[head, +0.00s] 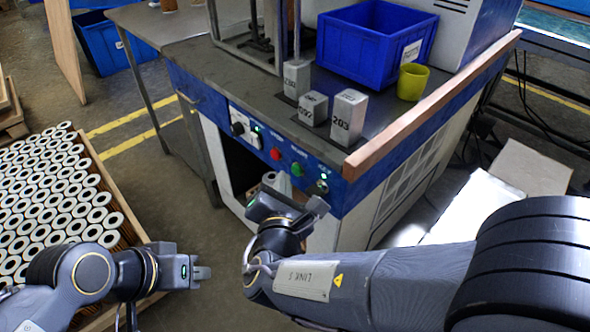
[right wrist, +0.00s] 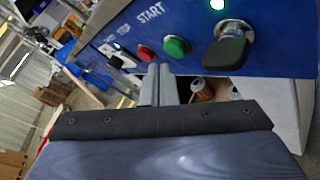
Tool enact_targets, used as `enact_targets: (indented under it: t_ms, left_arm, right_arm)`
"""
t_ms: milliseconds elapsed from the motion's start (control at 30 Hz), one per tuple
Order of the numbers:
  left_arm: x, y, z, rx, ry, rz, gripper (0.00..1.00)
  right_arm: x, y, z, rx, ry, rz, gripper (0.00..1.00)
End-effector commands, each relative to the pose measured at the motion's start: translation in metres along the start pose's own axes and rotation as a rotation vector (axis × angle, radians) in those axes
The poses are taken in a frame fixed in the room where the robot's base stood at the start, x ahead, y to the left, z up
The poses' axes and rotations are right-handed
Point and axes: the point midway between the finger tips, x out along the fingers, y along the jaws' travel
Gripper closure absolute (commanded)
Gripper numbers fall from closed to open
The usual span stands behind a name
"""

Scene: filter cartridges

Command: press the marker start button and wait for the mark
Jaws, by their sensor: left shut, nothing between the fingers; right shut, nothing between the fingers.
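The green start button (head: 297,169) sits on the blue front panel of the workbench. In the right wrist view the green button (right wrist: 176,47) is below the START label, with the red button (right wrist: 145,53) to its left. My right gripper (head: 277,181) is shut and empty, just below the panel's buttons. In the right wrist view its closed fingertips (right wrist: 159,69) point toward the panel, just below the red and green buttons; I see no contact with either. My left gripper (head: 203,272) is shut and empty at the lower left, well away from the panel.
A black switch (right wrist: 228,50) with a lit green lamp above it is right of the buttons. On the bench stand several numbered grey blocks (head: 348,117), a blue bin (head: 375,42) and a yellow cup (head: 412,82). A crate of many white-ended cartridges (head: 62,200) is at left.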

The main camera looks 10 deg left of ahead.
Motion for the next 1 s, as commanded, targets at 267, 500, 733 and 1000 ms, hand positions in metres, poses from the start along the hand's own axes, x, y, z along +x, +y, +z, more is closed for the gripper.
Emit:
enact_targets:
  t_ms: [267,500,733,1000]
  left_arm:
    - [0.001,-0.0005,0.0005,0.0,0.0,0.0,1.0]
    - [0.0055,-0.0025,0.0028,0.0,0.0,0.0,1.0]
    - [0.0049,-0.0022,0.0025,0.0,0.0,0.0,1.0]
    - [0.0058,-0.0027,0.0029,0.0,0.0,0.0,1.0]
  right_arm:
    - [0.0008,-0.0009,0.0003,0.001,0.0,0.0,1.0]
    - [0.0061,-0.0049,0.0042,0.001,-0.001,-0.001,1.0]
    - [0.0059,-0.0042,0.0046,0.0,0.0,0.0,1.0]
    - [0.007,-0.0052,0.005,0.0,0.0,0.0,1.0]
